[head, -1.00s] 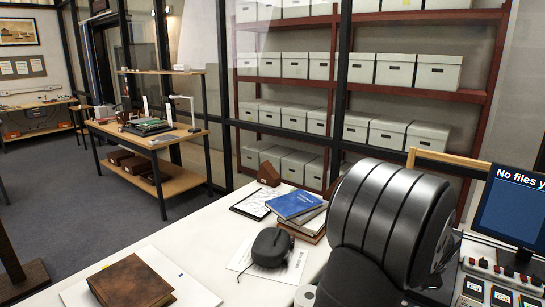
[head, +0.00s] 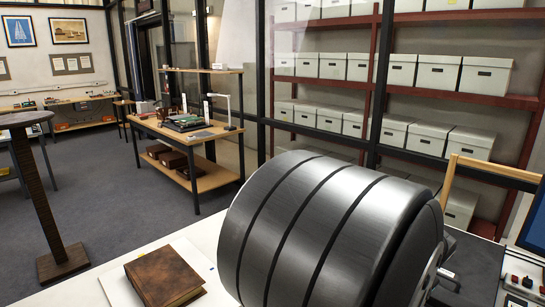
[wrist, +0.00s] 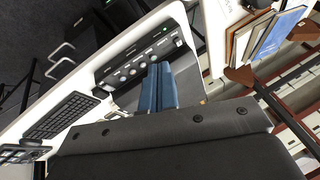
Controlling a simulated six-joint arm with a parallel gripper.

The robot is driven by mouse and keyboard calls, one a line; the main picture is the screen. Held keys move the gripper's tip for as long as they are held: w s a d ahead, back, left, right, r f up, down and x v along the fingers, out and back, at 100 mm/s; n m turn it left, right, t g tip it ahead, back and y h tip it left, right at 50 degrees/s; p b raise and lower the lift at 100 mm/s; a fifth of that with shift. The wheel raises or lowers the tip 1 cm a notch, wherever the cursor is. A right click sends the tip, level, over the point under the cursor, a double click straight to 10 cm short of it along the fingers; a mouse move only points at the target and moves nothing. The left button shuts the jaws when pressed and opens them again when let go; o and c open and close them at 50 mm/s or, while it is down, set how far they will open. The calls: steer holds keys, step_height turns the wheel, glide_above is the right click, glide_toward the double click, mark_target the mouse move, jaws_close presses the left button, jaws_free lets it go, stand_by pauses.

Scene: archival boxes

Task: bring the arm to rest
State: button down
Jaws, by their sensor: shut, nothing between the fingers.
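My gripper (wrist: 159,68) shows in the wrist view as two blue fingers side by side, closed together with nothing between them. Its tips lie over a grey panel with knobs (wrist: 128,70); I cannot tell how far above it they are. In the head view my large grey arm link fills the lower middle and right, and the gripper is not visible there. My arm covers much of the white table (head: 205,240) in that view.
A brown book (head: 165,275) lies at the table's near left. In the wrist view are a keyboard (wrist: 62,115) and a blue book (wrist: 275,32). A wooden workbench (head: 215,178) and shelves of boxes (head: 438,73) stand behind. Open floor (head: 100,190) lies left.

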steer(key=s+a+n, duration=0.1)
steer(key=a+n, duration=0.2)
steer(key=a, duration=0.2)
steer(key=shift+s+a+r+y, duration=0.3)
steer(key=shift+s+a+r, duration=0.05)
steer(key=shift+r, duration=0.1)
steer(key=c, duration=1.3)
jaws_free()
steer(key=o, duration=1.1)
steer(key=shift+g+h, duration=0.3)
steer(key=shift+h, duration=0.2)
steer(key=w+d+r, duration=0.2)
steer(key=d, duration=0.1)
steer(key=w+d+r, duration=0.1)
steer(key=d, duration=0.1)
steer(key=shift+o, duration=1)
steer(key=w+d+r+g+h, duration=0.1)
steer(key=w+d+r, duration=0.2)
steer(key=d, duration=0.3)
steer(key=shift+d+r+h, duration=0.15)
steer(key=shift+d+h, duration=0.05)
steer(key=shift+h, duration=0.1)
steer(key=x, duration=0.9)
steer(key=shift+d+f, duration=0.2)
steer(key=shift+f, duration=0.15)
steer(key=v, duration=1)
